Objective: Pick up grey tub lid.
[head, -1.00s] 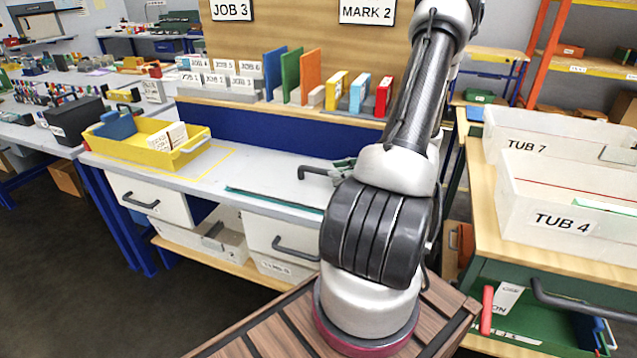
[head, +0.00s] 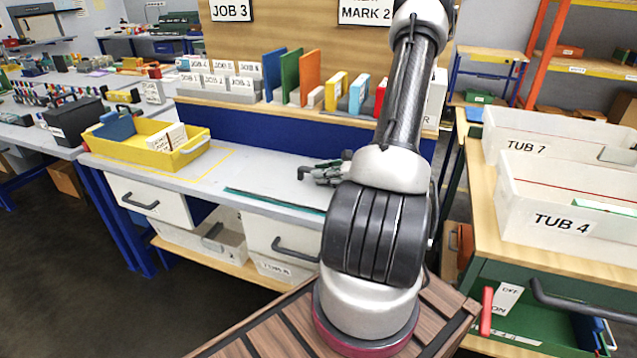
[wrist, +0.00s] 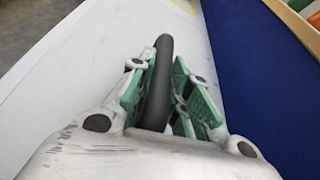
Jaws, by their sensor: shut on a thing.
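My gripper (wrist: 158,95), with green-padded fingers, is shut on a dark curved handle (wrist: 161,65), which stands between the fingers in the wrist view. In the head view my gripper (head: 328,172) is low over the pale bench top, left of my arm, with the handle's end (head: 304,172) showing at its left. The handle appears to belong to the grey tub lid. The lid's flat plate cannot be told apart from the pale surface below, and my gripper hides part of that area. I cannot tell whether it is lifted.
A blue upright panel (head: 270,129) runs behind the bench top (head: 240,175). A yellow tray (head: 145,150) stands at the bench's left. Coloured binders (head: 290,75) stand on the shelf above. White tubs (head: 555,185) stand on the right bench. The bench's middle is mostly clear.

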